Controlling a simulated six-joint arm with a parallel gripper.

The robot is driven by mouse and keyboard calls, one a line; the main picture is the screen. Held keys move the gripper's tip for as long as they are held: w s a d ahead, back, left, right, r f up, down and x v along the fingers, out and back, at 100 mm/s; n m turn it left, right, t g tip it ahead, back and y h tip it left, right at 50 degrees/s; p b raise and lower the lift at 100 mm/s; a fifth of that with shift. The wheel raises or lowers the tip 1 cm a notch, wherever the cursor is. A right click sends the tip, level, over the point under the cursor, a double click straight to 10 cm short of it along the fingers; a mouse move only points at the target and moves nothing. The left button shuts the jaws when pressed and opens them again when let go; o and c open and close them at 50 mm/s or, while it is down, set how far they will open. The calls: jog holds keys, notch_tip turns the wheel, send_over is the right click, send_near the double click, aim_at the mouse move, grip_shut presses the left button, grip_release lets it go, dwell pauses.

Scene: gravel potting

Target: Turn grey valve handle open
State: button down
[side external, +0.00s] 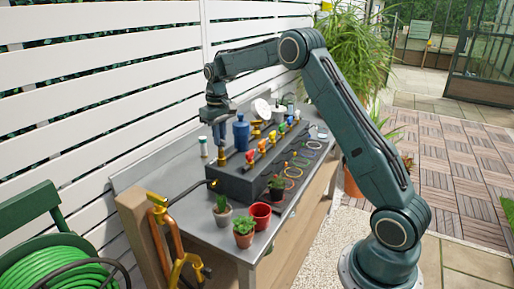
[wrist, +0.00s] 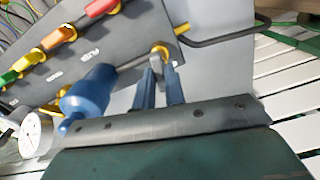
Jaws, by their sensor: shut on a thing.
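My gripper (side external: 219,143) is over the near left end of a dark grey valve block (side external: 235,182) on the bench. In the wrist view its two blue fingers (wrist: 160,82) are shut on the grey valve handle (wrist: 157,66), one on each side. The handle sits by a brass valve fitting (wrist: 161,49) at the end of the block's row; the fitting also shows below the gripper in the side view (side external: 221,155). The fingers hide most of the handle in the side view, and its exact turn is hard to tell.
Red (wrist: 101,7), orange (wrist: 58,37) and yellow (wrist: 27,62) handles line the block beside the grey one. A blue bottle-shaped object (side external: 241,133) stands close to my gripper. Small potted plants (side external: 244,232) and an empty red pot (side external: 261,216) stand at the bench's front.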

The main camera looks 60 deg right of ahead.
jog(key=shift+r+n, duration=0.1)
jog(key=shift+n, duration=1.1)
jog(key=c, duration=1.5)
grip_release()
jog(key=shift+o, duration=0.2)
jog(key=shift+r, duration=0.1)
notch_tip(320, 180, up, 14)
jog(key=shift+f, duration=0.25)
jog(key=shift+r, duration=0.1)
